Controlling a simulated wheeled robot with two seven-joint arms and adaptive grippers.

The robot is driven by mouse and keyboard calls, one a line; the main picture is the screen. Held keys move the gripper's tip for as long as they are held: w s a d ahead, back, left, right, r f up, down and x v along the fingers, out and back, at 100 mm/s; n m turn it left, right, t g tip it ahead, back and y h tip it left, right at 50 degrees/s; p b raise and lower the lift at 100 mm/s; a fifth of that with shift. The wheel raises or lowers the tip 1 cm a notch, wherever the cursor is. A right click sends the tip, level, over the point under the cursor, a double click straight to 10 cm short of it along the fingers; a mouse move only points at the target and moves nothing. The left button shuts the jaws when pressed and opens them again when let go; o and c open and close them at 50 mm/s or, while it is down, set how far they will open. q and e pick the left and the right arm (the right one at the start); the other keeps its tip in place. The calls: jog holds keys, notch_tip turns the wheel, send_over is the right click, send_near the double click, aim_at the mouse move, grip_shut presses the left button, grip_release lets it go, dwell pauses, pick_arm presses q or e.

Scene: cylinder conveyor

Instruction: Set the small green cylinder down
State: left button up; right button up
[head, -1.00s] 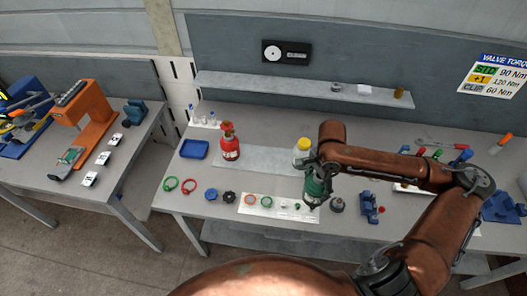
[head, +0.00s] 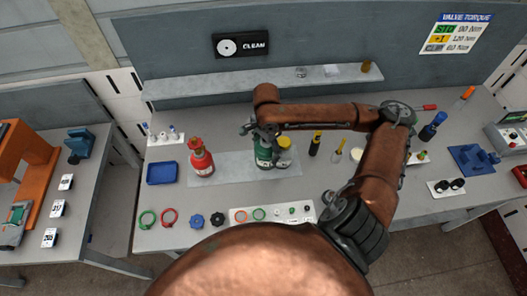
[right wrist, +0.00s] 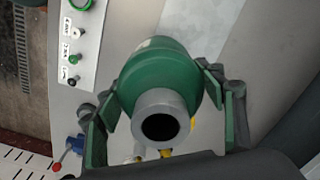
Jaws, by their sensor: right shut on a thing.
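The small green cylinder (head: 263,155) is upright in my right gripper (head: 264,138), over the light grey mat between the red cylinder (head: 201,160) and the yellow-capped cylinder (head: 285,144). In the right wrist view, the green cylinder (right wrist: 155,72) shows its grey neck and dark opening, with a finger of my right gripper (right wrist: 165,98) on each side. I cannot tell whether its base touches the mat. The yellow-capped cylinder is very close on its right and partly hidden. My left gripper is not in view.
The light grey mat (head: 228,168) is bare between the red and green cylinders. A blue tray (head: 162,173) lies at left. A white strip (head: 290,212) with rings and small parts lies in front. A shelf (head: 260,88) runs behind.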

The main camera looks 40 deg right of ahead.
jog(key=w+a+f, duration=0.1)
jog(key=w+f, duration=0.2)
jog(key=w+a+f, duration=0.2)
jog(key=w+f, duration=0.1)
jog(key=f, duration=0.1)
jog(key=w+a+f, duration=0.1)
jog(key=w+f, duration=0.3)
jog(key=shift+a+p, duration=0.2)
jog(key=shift+p, duration=0.15)
jog(key=shift+f, duration=0.2)
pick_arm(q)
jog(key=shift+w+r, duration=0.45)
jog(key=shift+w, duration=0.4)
pick_arm(e)
jog(key=o, duration=2.1)
jog(key=shift+s+f, duration=0.1)
jog(key=shift+f, duration=0.05)
